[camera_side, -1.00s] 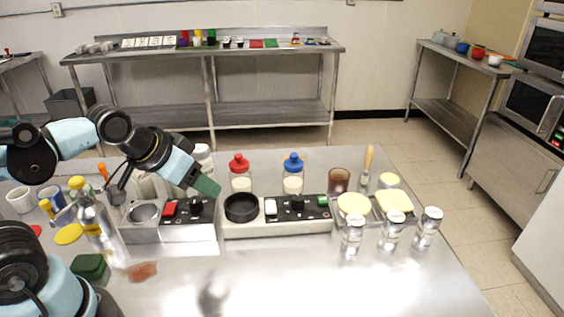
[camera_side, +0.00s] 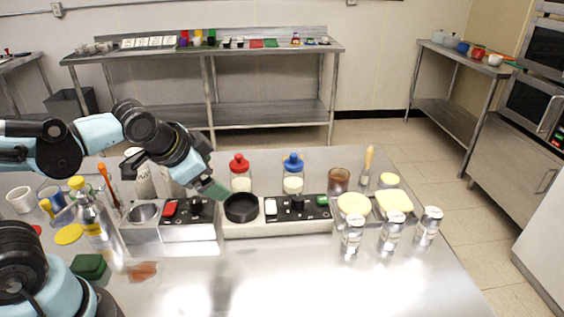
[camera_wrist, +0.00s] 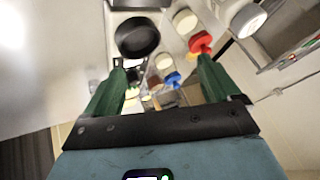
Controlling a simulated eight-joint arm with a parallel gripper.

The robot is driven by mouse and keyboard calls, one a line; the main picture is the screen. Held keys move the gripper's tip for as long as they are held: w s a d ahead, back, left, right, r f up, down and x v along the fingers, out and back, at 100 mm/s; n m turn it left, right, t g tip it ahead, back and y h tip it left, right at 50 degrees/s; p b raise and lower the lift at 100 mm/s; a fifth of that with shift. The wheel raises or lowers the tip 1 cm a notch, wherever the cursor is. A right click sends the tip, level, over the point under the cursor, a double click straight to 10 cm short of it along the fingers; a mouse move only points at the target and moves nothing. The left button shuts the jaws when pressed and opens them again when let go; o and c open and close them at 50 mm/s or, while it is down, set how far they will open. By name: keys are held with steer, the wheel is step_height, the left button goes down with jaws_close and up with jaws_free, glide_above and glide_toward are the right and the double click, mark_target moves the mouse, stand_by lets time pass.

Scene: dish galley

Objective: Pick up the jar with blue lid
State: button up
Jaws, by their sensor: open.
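The jar with a blue lid (camera_side: 293,173) stands upright on the steel table behind the control panel, its contents pale. In the wrist view its blue lid (camera_wrist: 172,79) shows small, between my fingers but farther off. My gripper (camera_side: 214,190) is to the left of it, above the table near the black round pan. In the wrist view my gripper (camera_wrist: 165,92) has its two green fingers spread apart with nothing held between them. A similar jar with a red lid (camera_side: 240,173) stands between my gripper and the blue-lidded jar; its red lid (camera_wrist: 200,42) is nearer in the wrist view.
The black pan (camera_side: 241,207) sits on a burner unit beside the control panel (camera_side: 298,208). A brown glass (camera_side: 339,181) and several silver-lidded jars stand to the right. Bottles and cups crowd the left. The table's front middle is clear.

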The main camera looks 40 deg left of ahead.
steer(key=w+d+f+m+t+y, duration=0.2)
steer(key=w+m+y, duration=0.1)
steer(key=w+m, duration=0.8)
steer(key=m+t+y, duration=0.2)
steer(key=m, duration=1.1)
glide_toward(293, 165)
steer(key=shift+a+f, duration=0.15)
steer(key=shift+a, duration=0.35)
steer(key=shift+a+f, duration=0.2)
steer(key=shift+a, duration=0.3)
steer(key=shift+w+d+f+m+t, duration=0.3)
steer(key=shift+d+m+t, duration=0.1)
steer(key=shift+m, duration=0.5)
steer(key=x, duration=1.2)
steer(key=shift+d+f, duration=0.15)
steer(key=shift+d, duration=0.05)
steer(key=c, duration=1.3)
steer(key=shift+o, duration=0.2)
